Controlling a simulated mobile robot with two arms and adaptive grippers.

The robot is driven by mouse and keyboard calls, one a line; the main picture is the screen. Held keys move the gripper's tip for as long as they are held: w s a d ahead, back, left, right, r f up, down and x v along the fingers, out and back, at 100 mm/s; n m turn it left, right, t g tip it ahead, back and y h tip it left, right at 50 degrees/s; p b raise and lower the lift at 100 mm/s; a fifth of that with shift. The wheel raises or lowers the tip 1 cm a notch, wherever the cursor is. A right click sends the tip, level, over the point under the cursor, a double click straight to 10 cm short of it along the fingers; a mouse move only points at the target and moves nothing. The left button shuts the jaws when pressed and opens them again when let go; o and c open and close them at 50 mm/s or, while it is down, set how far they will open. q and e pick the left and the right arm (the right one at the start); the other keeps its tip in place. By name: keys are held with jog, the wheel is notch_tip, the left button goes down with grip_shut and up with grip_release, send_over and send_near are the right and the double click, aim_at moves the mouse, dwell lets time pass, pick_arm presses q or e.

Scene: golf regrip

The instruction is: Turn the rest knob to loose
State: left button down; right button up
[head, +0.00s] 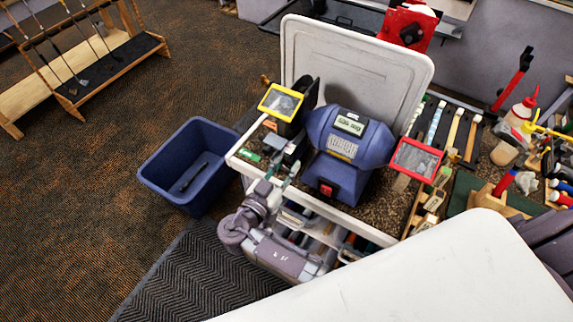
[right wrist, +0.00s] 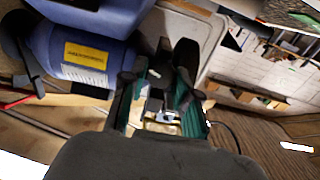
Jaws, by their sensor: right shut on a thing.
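The blue bench grinder (head: 347,150) stands on the bench, with a yellow-framed eye shield (head: 281,103) at its left and a red-framed one (head: 415,160) at its right. My right gripper (head: 283,172) is at the grinder's left front, by the grey tool rest (head: 276,146). In the right wrist view my right gripper (right wrist: 158,92) is shut on a small part between its fingers, at the place of the rest knob. The fingers hide most of the knob, so its turn cannot be read. My left gripper is not in view.
A blue bin (head: 190,165) stands on the floor left of the bench. A light grey panel (head: 355,65) rises behind the grinder. Hand tools and bottles (head: 522,110) crowd the bench at right. An open drawer area (head: 300,225) lies below the bench edge.

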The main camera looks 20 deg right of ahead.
grip_shut()
jog(key=shift+f+n+b, duration=0.2)
jog(key=shift+n+b, duration=0.4)
jog(key=shift+b, duration=0.1)
jog(key=shift+r+n+b, duration=0.15)
jog(key=shift+n+b, duration=0.25)
jog(key=shift+n, duration=0.4)
jog(key=o, duration=0.9)
grip_release()
jog(key=shift+w, duration=0.1)
jog(key=v, duration=0.7)
jog(key=shift+s+a, duration=0.2)
